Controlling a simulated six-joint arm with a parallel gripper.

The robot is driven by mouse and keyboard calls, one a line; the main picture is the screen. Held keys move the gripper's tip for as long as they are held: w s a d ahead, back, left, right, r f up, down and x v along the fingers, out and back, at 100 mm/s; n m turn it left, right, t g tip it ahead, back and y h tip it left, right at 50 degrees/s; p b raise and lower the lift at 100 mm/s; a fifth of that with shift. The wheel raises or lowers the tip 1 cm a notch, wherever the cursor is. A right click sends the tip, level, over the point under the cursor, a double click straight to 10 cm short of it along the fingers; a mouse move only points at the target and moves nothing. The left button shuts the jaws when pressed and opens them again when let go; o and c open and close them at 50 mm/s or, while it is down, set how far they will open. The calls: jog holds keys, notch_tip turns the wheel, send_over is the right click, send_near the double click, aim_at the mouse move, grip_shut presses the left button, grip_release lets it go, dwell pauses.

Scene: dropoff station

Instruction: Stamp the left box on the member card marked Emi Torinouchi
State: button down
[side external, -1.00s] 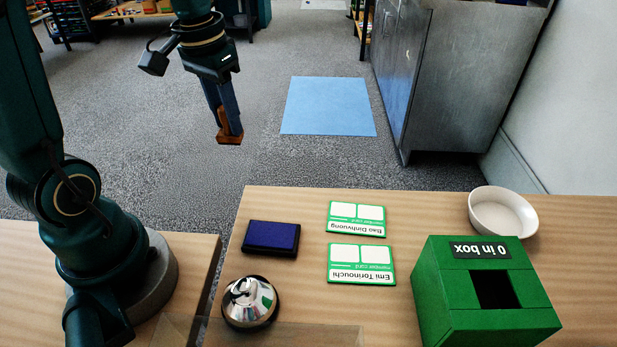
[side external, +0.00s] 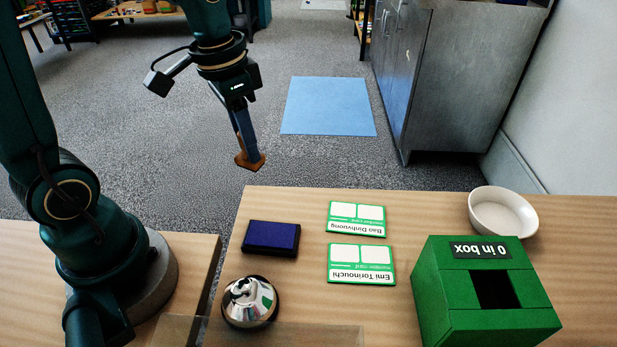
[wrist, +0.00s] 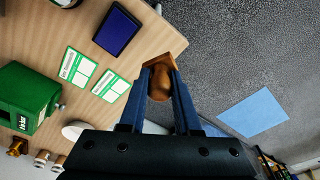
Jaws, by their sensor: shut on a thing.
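My gripper (side external: 247,152) is shut on a brown wooden stamp (side external: 250,162) and holds it in the air beyond the table's back edge. The stamp also shows between the fingers in the wrist view (wrist: 161,82). The Emi Torinouchi card (side external: 361,264), green-edged with two blank white boxes, lies flat on the table, its writing upside down in the side view. The Bao Dinhvuong card (side external: 357,219) lies just behind it, its boxes also blank. A dark blue ink pad (side external: 271,237) lies open to the left of the cards. The stamp's face is hidden.
A silver bell (side external: 250,302) stands in front of the ink pad. A green box labelled "0 in box" (side external: 460,312), with a dark opening, stands right of the cards. A white bowl (side external: 503,213) sits behind it. Bare table (side external: 422,210) lies between cards and bowl.

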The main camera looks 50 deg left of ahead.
jog(key=s+d+m, duration=0.3)
jog(key=d+m, duration=0.2)
jog(key=d, duration=0.3)
jog(key=shift+h, duration=0.3)
jog(key=shift+w+f, duration=0.1)
jog(key=shift+f, duration=3.3)
jog(key=shift+f, duration=0.55)
notch_tip(320, 180, up, 7)
jog(key=shift+n, duration=0.3)
